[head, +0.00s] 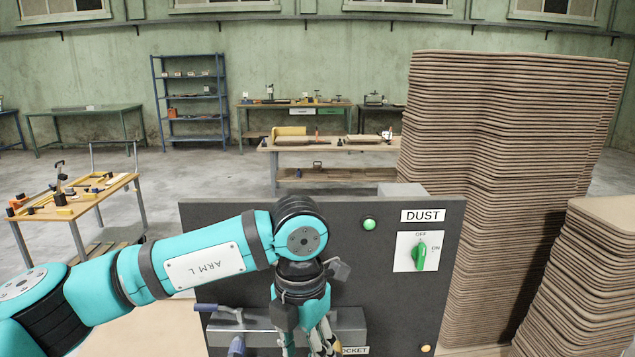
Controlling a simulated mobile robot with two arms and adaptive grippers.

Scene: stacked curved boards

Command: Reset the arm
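My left arm, marked ARM L, comes in from the left and bends down in front of a dark panel (375,265). Its gripper (312,350) points down at the bottom edge of the view, in front of a grey metal fixture (348,325) on the panel. The fingertips are cut off or hidden, so I cannot tell whether it is open or holds anything. My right arm and gripper are not in view.
The panel has a DUST label (422,216), a green knob (419,257) and a green light (369,223). Tall stacks of curved boards (500,130) stand close at the right. A wooden cart (75,205) with tools stands at the left. Open floor lies behind.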

